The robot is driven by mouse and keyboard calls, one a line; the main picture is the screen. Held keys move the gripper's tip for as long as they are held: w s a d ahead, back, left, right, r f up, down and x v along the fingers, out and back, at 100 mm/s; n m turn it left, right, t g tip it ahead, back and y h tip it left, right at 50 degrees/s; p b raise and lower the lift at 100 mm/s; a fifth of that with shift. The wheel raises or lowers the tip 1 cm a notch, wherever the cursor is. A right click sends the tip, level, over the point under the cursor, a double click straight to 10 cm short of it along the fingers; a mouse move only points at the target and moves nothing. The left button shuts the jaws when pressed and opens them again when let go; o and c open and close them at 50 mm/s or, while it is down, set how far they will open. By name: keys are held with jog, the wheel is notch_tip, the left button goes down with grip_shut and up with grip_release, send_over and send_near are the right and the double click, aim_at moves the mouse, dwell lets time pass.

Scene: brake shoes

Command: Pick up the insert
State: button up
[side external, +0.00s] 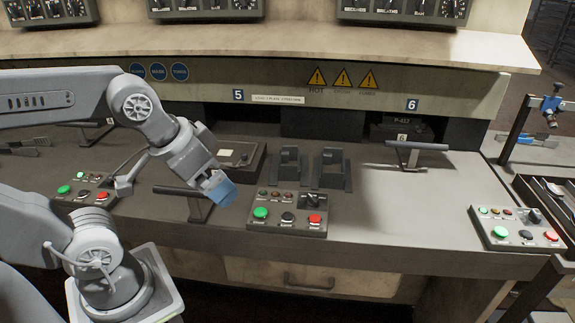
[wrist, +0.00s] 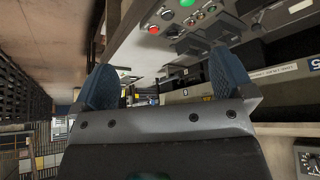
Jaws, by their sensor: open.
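My gripper (side external: 218,188) has blue fingertips and hangs above the bench, left of the middle control box. In the wrist view my gripper (wrist: 163,84) shows its two blue fingers wide apart with nothing between them. I cannot tell which thing is the insert. Two dark upright blocks, the left block (side external: 290,170) and the right block (side external: 332,172), stand on the bench to the right of my gripper and apart from it.
The control box (side external: 288,213) with green, black and red buttons stands near the bench's front edge; the wrist view also shows it (wrist: 186,18). A T-shaped handle (side external: 416,147) stands at the right. Another control box (side external: 515,232) is farther right. Bare bench (side external: 400,205) lies between.

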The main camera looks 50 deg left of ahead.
jog(key=shift+c, duration=0.3)
jog(key=n+g+y, duration=0.3)
jog(key=n, duration=0.7)
send_over(289, 159)
jog(key=s+d, duration=0.5)
notch_tip(289, 159, down, 13)
jog(key=shift+w+d+f, duration=0.1)
jog(key=shift+d, duration=0.05)
jog(key=shift+y, duration=0.3)
jog(key=shift+w+d+x, duration=0.15)
jog(key=shift+x, duration=1.2)
jog(key=shift+w+d+x, duration=0.1)
jog(key=shift+x, duration=1.2)
jog(key=shift+c, duration=0.2)
